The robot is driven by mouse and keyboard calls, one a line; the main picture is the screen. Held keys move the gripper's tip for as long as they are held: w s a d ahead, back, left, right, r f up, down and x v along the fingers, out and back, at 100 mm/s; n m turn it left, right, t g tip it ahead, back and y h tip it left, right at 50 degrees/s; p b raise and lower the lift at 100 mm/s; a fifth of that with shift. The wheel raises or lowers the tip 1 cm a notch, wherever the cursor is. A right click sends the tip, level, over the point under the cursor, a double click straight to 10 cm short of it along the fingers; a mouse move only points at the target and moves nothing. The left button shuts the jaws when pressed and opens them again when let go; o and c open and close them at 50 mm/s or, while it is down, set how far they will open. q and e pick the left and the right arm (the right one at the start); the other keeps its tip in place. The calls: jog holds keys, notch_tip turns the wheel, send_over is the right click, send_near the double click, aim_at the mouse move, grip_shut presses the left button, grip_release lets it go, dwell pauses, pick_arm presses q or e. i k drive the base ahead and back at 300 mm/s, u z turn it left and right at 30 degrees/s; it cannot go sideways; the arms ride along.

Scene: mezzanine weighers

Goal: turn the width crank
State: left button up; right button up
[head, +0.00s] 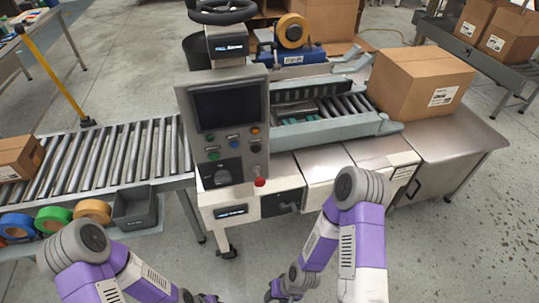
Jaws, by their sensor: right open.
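The carton-sealing machine (225,205) stands in front of me, with a control panel (228,130) of buttons and a dark screen. A small dark crank-like handle (289,207) sits low on its front, beside a black panel; I take it for the width crank, though it is small. A black handwheel (222,10) also shows at the top of the machine. My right gripper (283,293) is open at the bottom edge, below and apart from the handle. My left gripper (207,298) is mostly cut off by the bottom edge, apart from the machine.
A large carton (420,82) sits on the machine's right outfeed. A roller conveyor (95,158) runs left with a small carton (18,157) on it. Tape rolls (52,219) and a grey bin (135,208) lie along its front edge. The floor before the machine is clear.

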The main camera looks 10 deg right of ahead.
aim_at(282, 207)
jog(key=z, duration=0.35)
jog(key=k, duration=0.9)
jog(key=z, duration=3.15)
jog(key=i, duration=0.15)
jog(key=u, duration=0.65)
jog(key=i, duration=1.9)
jog(key=u, duration=0.45)
jog(key=i, duration=1.25)
jog(key=u, duration=1.55)
jog(key=i, duration=0.35)
jog(key=u, duration=0.35)
